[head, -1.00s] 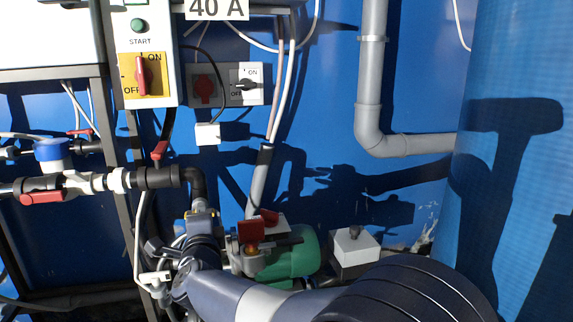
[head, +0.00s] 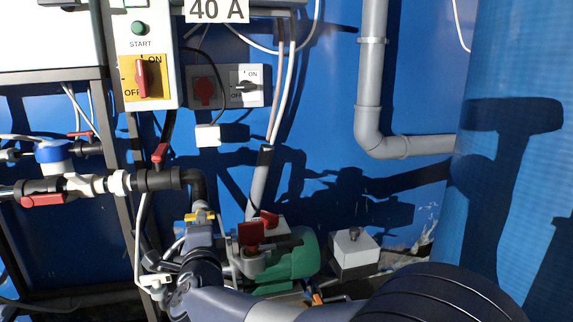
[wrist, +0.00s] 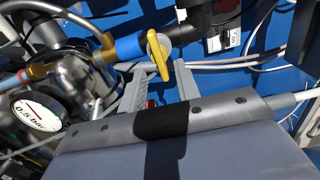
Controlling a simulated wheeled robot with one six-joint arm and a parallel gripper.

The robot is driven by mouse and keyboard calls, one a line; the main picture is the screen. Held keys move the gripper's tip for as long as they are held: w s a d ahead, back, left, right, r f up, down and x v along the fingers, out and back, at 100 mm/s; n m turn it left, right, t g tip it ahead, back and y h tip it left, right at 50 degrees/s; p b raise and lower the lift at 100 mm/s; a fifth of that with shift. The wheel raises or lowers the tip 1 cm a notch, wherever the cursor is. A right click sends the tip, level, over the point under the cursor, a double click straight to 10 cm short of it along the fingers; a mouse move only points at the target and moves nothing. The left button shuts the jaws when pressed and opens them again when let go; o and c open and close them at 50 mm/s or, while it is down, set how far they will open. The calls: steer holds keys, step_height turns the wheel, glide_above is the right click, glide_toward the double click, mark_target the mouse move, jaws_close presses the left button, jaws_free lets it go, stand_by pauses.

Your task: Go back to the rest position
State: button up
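My gripper (wrist: 160,92) shows in the wrist view as two grey fingers with a clear gap between them, and nothing is held. A yellow valve handle (wrist: 158,55) on a blue fitting (wrist: 128,48) lies just beyond the fingertips. I cannot tell whether a finger touches it. In the head view the yellow handle (head: 199,216) shows just above my wrist.
A pressure gauge (wrist: 35,113) and metal housing stand left in the wrist view. In the head view a green pump (head: 290,262) and red handle (head: 251,233) sit close right of my wrist. A pipe with valves (head: 160,180) runs above left. A blue tank (head: 515,110) stands right.

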steer(key=w+n+p, duration=0.1)
steer(key=n+p, duration=0.1)
steer(key=w+n+p, duration=0.1)
steer(key=n+p, duration=0.2)
steer(key=w+a+n+p, duration=0.1)
steer(key=n+p, duration=0.1)
steer(key=p, duration=0.1)
steer(key=shift+w+r+n, duration=0.15)
steer(key=shift+r+n, duration=0.15)
steer(key=shift+d, duration=0.15)
stand_by(0.4)
